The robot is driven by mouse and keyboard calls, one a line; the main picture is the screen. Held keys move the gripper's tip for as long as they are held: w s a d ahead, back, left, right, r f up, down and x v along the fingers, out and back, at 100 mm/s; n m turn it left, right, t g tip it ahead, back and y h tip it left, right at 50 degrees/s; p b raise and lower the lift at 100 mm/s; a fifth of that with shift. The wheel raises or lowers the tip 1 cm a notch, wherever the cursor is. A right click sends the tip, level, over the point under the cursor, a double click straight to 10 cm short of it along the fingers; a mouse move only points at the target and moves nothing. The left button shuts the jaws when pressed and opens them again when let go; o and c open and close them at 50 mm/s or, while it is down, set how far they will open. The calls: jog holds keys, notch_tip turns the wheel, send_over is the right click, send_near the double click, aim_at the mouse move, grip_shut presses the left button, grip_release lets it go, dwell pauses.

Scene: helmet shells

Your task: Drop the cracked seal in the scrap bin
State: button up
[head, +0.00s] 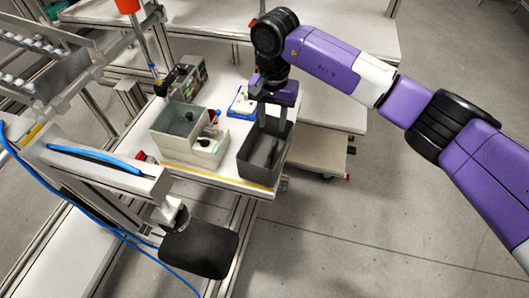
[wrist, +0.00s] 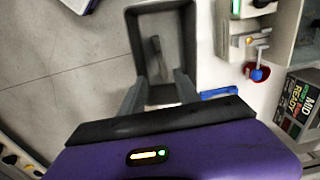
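The dark grey bin (head: 263,178) stands at the front right corner of the white table. It also shows in the wrist view (wrist: 194,40), with its open top facing me. A thin dark piece (wrist: 156,55) is inside it; I cannot tell for sure that this is the cracked seal. My gripper (head: 272,128) is above the bin's back part, pointing down. In the wrist view my gripper (wrist: 160,78) has its two fingers apart, with nothing visible held between them. No other seal can be made out.
A black printed box (wrist: 298,105) shows in the wrist view. Open floor lies to the right.

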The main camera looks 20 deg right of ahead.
notch_tip(320, 180, up, 5)
jog(key=shift+r+b, duration=0.1)
jog(key=shift+b, duration=0.3)
